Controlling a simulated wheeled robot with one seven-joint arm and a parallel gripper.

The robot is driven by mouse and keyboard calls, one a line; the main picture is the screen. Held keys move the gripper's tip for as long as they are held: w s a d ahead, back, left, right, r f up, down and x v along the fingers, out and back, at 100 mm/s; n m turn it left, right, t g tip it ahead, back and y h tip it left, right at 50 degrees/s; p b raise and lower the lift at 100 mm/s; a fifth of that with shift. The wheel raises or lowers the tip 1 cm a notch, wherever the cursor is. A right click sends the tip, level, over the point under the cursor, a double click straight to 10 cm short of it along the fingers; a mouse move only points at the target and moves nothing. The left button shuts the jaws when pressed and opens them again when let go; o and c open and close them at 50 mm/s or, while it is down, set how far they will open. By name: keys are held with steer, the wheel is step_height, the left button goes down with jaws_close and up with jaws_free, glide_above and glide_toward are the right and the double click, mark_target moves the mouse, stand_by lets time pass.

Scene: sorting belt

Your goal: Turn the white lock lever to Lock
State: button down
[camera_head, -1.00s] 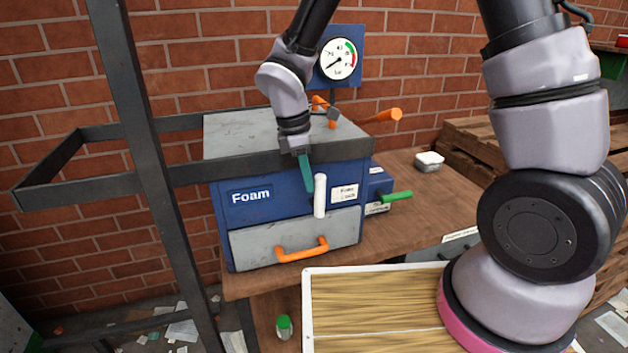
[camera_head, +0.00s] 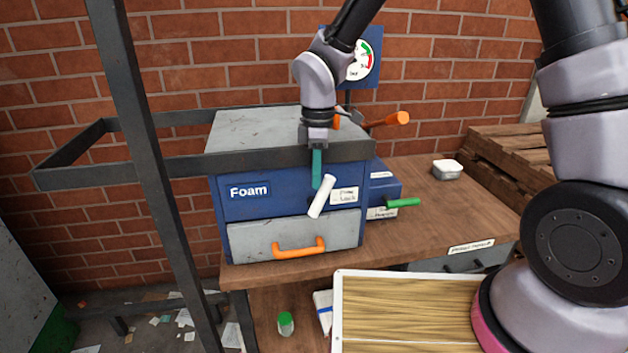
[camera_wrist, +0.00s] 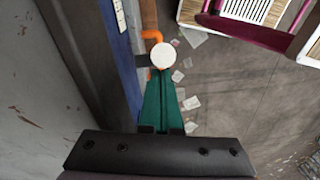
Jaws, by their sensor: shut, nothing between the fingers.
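The white lock lever (camera_head: 321,197) sits on the front of the blue box marked Foam (camera_head: 285,200). It is tilted, its upper end leaning right and its lower end to the left. A small white label (camera_head: 344,196) is just right of it; its text is too blurred to read surely. My gripper (camera_head: 317,183), with teal fingers, points down in front of the box. It is shut and empty, its tips at the lever's upper left side. In the wrist view the lever's round white end (camera_wrist: 164,56) is right at the fingertips (camera_wrist: 160,75); contact is hard to tell.
A grey drawer with an orange handle (camera_head: 299,248) is below the lever. A green handle (camera_head: 403,203) and an orange lever (camera_head: 389,119) stick out at the right. A dark metal frame post (camera_head: 146,150) stands left. Bare wooden table (camera_head: 410,235) lies right of the box.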

steer(key=shift+w+d+f, duration=0.15)
steer(key=shift+w+d, duration=0.05)
steer(key=shift+d, duration=0.5)
steer(key=shift+w+d+f, duration=0.15)
steer(key=shift+w+d, duration=0.05)
steer(key=shift+d, duration=0.45)
steer(key=shift+w+d+f, duration=0.15)
steer(key=shift+d+f, duration=0.1)
steer(key=shift+d, duration=0.2)
steer(key=shift+w+d+f, duration=0.1)
steer(key=shift+d+f, duration=0.1)
steer(key=shift+d, duration=0.2)
steer(key=w+d+r, duration=0.2)
steer(key=d+r, duration=0.3)
steer(key=r, duration=0.5)
steer(key=shift+w, duration=0.35)
steer(key=shift+r, duration=0.1)
